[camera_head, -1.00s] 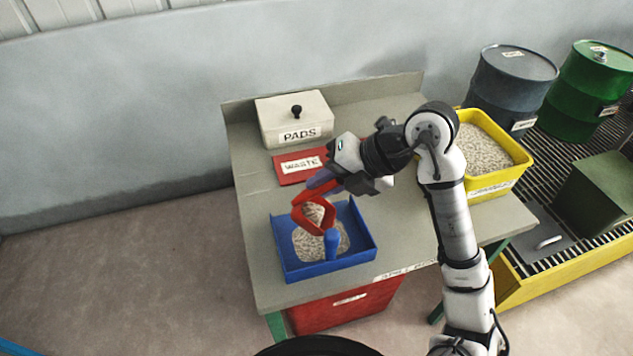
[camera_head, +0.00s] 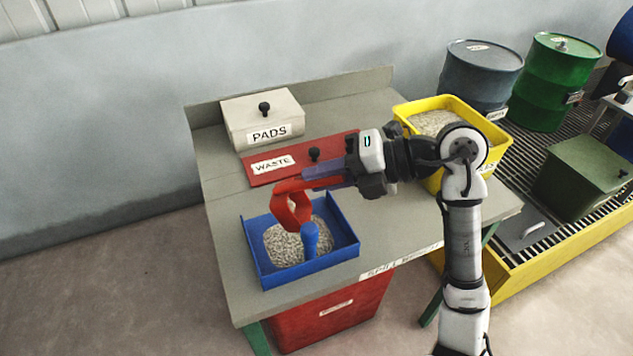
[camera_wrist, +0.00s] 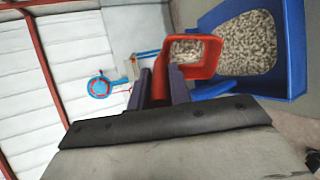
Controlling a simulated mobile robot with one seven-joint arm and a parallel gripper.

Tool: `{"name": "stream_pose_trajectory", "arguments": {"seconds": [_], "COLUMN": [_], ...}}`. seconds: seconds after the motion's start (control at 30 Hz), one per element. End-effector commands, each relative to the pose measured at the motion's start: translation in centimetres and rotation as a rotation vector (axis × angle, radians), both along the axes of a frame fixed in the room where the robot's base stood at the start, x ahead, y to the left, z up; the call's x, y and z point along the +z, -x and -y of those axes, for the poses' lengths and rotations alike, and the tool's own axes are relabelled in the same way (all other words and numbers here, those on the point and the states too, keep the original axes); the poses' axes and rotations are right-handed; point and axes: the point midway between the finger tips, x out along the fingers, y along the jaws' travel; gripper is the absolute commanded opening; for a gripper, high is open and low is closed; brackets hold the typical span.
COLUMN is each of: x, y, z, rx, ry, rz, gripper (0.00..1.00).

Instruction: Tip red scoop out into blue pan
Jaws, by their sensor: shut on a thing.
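The red scoop (camera_head: 291,208) is held tilted on its side above the blue pan, and its inside looks empty. My gripper (camera_head: 318,177) is shut on the scoop's handle. In the wrist view the scoop (camera_wrist: 205,62) juts out beyond the fingers (camera_wrist: 160,85), with its open mouth showing. The blue pan (camera_head: 264,262) sits on the bench below and holds a heap of pale granules (camera_head: 284,245). It also shows in the wrist view (camera_wrist: 293,50). A blue upright handle (camera_head: 310,240) stands at the pan's near side, in front of the granules.
A white PADS box (camera_head: 262,115) stands at the back of the bench (camera_head: 225,235). A red WASTE lid (camera_head: 265,176) lies in front of it. A yellow bin (camera_head: 405,117) of granules is at the right. Drums stand behind. A red bin (camera_head: 325,318) is beneath the bench.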

Motion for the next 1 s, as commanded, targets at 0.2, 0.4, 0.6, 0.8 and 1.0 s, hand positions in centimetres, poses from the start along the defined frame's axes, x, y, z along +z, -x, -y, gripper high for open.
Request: {"name": "stream_pose_trajectory", "arguments": {"seconds": [0.2, 0.4, 0.6, 0.8, 1.0], "x": [-0.6, -0.9, -1.2, -1.2, -1.0], "y": [0.2, 0.3, 0.4, 0.5, 0.6], "z": [0.9, 1.5, 2.2, 2.6, 2.7], "rx": [0.0, -0.001, 0.0, 0.0, 0.001], "ry": [-0.083, -0.156, -0.223, -0.269, -0.28], "rz": [0.018, 0.034, 0.048, 0.057, 0.061], "gripper": [0.0, 0.0, 0.0, 0.0, 0.0]}}
